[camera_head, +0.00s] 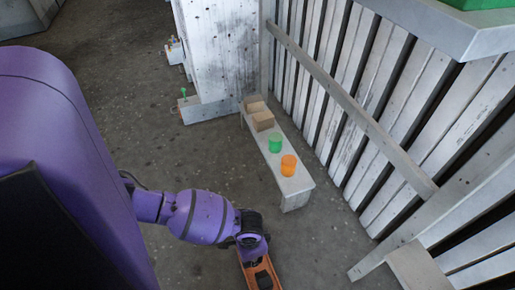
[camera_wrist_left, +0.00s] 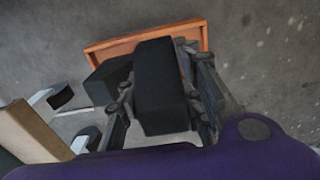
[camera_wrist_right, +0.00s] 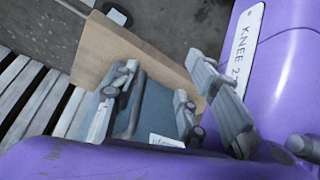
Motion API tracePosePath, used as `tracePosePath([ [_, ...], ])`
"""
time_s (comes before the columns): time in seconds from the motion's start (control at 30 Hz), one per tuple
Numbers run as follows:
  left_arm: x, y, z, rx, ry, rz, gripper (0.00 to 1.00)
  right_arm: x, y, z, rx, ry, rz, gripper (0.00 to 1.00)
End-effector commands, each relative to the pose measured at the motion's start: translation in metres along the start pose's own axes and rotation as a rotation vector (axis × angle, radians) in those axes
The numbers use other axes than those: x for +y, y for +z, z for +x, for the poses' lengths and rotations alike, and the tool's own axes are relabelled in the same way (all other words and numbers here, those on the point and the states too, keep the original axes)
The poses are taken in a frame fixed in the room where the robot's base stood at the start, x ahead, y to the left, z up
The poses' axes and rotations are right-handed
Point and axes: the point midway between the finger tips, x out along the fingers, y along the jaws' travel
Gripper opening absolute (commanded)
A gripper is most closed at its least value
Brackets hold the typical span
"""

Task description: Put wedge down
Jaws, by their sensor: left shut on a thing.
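My left gripper (camera_wrist_left: 163,98) is shut on a black block, which I take to be the wedge (camera_wrist_left: 162,85). In the left wrist view the wedge overlaps an orange-brown wooden tray (camera_wrist_left: 105,46), and I cannot tell whether it touches the tray. A second dark block (camera_wrist_left: 107,80) shows just left of the wedge. In the head view my left gripper (camera_head: 253,246) is at the bottom, over the tray (camera_head: 274,270), with a black shape in the tray area. My right gripper (camera_wrist_right: 152,104) is open in the right wrist view, in front of a blue-grey surface.
A narrow bench (camera_head: 295,186) carries a green cup (camera_head: 275,142), an orange cup (camera_head: 288,165) and tan boxes (camera_head: 262,120). A slatted fence (camera_head: 385,85) stands on the right. A wooden board (camera_wrist_right: 125,55) shows beyond my right gripper. Bare floor (camera_head: 130,110) lies left of the bench.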

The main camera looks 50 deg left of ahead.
Motion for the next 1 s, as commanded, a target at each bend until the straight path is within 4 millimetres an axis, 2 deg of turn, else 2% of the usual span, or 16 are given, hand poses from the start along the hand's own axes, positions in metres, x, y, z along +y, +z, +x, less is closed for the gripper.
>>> tracePosePath([
  [0.03, -0.006, -0.004, 0.015, -0.003, 0.000, -0.001, 0.02, 0.001, 0.003, 0.010, -0.005, -0.003, -0.011, 0.40],
  [0.1, -0.013, -0.009, 0.022, -0.002, -0.001, -0.001, 0.02, 0.002, 0.001, 0.015, -0.003, -0.008, -0.026, 0.40],
  [0.37, -0.022, -0.017, 0.034, 0.000, -0.001, -0.001, 0.02, 0.002, -0.007, 0.024, 0.007, -0.014, -0.045, 0.40],
  [0.6, -0.025, -0.020, 0.068, -0.001, 0.001, -0.001, 0.02, 0.003, 0.003, 0.040, -0.009, -0.018, -0.056, 0.40],
  [1.0, -0.025, -0.020, 0.071, 0.001, 0.000, -0.001, 0.02, 0.003, -0.002, 0.037, -0.001, -0.018, -0.056, 0.40],
])
